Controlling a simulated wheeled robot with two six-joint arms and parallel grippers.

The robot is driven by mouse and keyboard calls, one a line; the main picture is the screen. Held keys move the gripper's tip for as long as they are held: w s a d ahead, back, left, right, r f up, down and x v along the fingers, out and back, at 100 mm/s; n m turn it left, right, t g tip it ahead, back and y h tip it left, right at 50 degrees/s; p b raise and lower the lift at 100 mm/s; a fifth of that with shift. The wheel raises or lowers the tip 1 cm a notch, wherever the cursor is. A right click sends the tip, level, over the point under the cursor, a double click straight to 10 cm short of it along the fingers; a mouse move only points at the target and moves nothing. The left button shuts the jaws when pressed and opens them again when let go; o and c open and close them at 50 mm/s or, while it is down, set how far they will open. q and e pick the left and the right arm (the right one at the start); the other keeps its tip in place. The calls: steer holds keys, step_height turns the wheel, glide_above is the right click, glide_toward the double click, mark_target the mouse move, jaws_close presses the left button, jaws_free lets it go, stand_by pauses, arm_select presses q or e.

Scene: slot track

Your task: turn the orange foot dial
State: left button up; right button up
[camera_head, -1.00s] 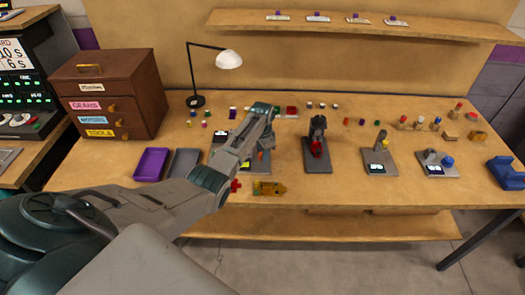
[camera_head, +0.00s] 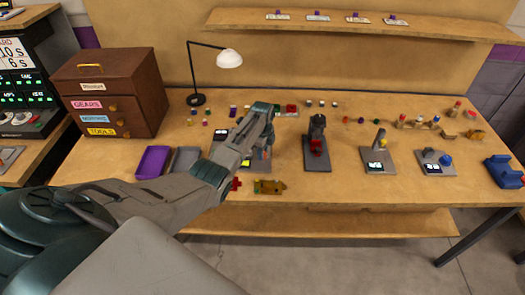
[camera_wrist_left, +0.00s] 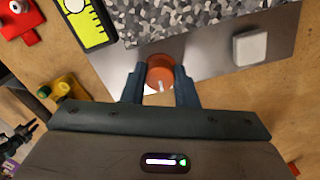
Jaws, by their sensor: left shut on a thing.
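The orange foot dial (camera_wrist_left: 160,68) shows in the left wrist view as a short round knob with a white mark on its near side. It sits at the edge of a grey metal plate (camera_wrist_left: 205,55). My left gripper (camera_wrist_left: 160,88) is shut on the dial, with one dark finger on each side. In the head view my left gripper (camera_head: 262,152) is low over a station on the table, and my arm hides most of that station. The dial cannot be made out clearly there. My right gripper is not in view.
A white square block (camera_wrist_left: 250,47) and a speckled grey surface are on the plate beside the dial. A red piece (camera_head: 236,184) and a yellow-brown part (camera_head: 269,187) lie in front. A station with a black and red device (camera_head: 317,145) stands to the right.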

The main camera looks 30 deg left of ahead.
arm_select(q)
steer(key=m, duration=0.5)
steer(key=shift+w+r, duration=0.1)
steer(key=shift+m, duration=0.3)
stand_by(0.4)
steer(key=o, duration=0.7)
step_height(320, 180, up, 11)
steer(key=shift+f+b, duration=0.1)
steer(key=shift+b, duration=0.9)
